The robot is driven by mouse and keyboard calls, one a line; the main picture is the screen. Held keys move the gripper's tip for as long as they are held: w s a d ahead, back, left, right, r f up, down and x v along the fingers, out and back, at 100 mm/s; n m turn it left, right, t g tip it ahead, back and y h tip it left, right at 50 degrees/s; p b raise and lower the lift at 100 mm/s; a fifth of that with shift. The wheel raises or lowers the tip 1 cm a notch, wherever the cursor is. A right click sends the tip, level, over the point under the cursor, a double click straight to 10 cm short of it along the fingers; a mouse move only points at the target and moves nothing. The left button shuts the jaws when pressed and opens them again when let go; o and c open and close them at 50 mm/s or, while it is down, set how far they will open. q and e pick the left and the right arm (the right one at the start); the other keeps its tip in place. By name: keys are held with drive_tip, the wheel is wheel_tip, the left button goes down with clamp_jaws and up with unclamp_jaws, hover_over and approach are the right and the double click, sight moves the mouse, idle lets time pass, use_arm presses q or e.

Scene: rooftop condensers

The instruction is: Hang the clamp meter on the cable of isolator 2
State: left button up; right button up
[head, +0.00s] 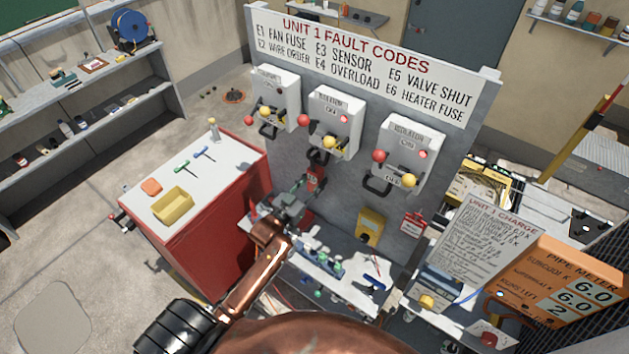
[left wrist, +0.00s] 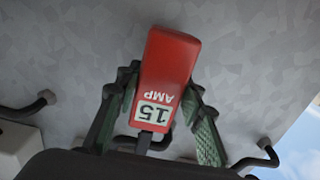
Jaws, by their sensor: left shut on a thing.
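The red clamp meter (head: 317,178), marked 15 AMP, is between the fingers of my left gripper (head: 304,187). The left wrist view shows the meter (left wrist: 170,68) upside down, with the green-padded fingers on either side of it. My left gripper is shut on it, in front of the grey panel below the isolators. The middle isolator (head: 335,122), isolator 2 by its place in the row, has a black cable loop (head: 317,156) under it, just above the meter. The meter and this loop look apart. My right gripper is not in view.
The left isolator (head: 275,98) and the right isolator (head: 411,152) have similar loops and coloured knobs. A red cabinet (head: 222,205) with a yellow tray (head: 173,205) stands left. A yellow box (head: 370,226) and a red tag (head: 413,224) are on the panel to the right.

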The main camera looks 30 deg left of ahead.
use_arm(q)
drive_tip(key=o, duration=1.4)
drive_tip(key=shift+s, duration=0.1)
drive_tip(key=s, duration=1.2)
drive_tip(key=shift+a, duration=0.45)
